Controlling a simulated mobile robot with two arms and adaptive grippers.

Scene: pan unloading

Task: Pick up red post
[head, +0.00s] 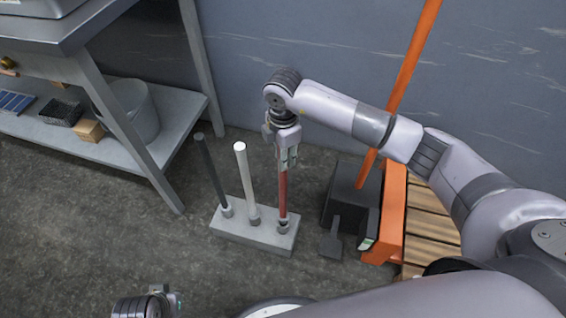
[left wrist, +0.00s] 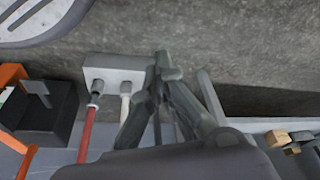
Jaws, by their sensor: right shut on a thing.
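The red post (head: 283,190) stands upright at the right end of a grey base block (head: 240,232), its lower end at the dark socket there. My right gripper (head: 287,158) is shut on its upper part from above, hiding the top. The red post also shows in the left wrist view (left wrist: 88,130). A white post (head: 246,175) and a dark grey post (head: 213,175) stand beside it in the same base. My left gripper is at the bottom left of the head view; in the left wrist view its fingers (left wrist: 161,75) come together with nothing seen between the tips.
A metal shelf (head: 178,130) with a bucket (head: 140,110) and boxes stands at the left. A black dustpan (head: 345,205), an orange pole (head: 408,75), an orange block (head: 393,210) and a wooden pallet (head: 430,225) are at the right. The floor in front of the base is clear.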

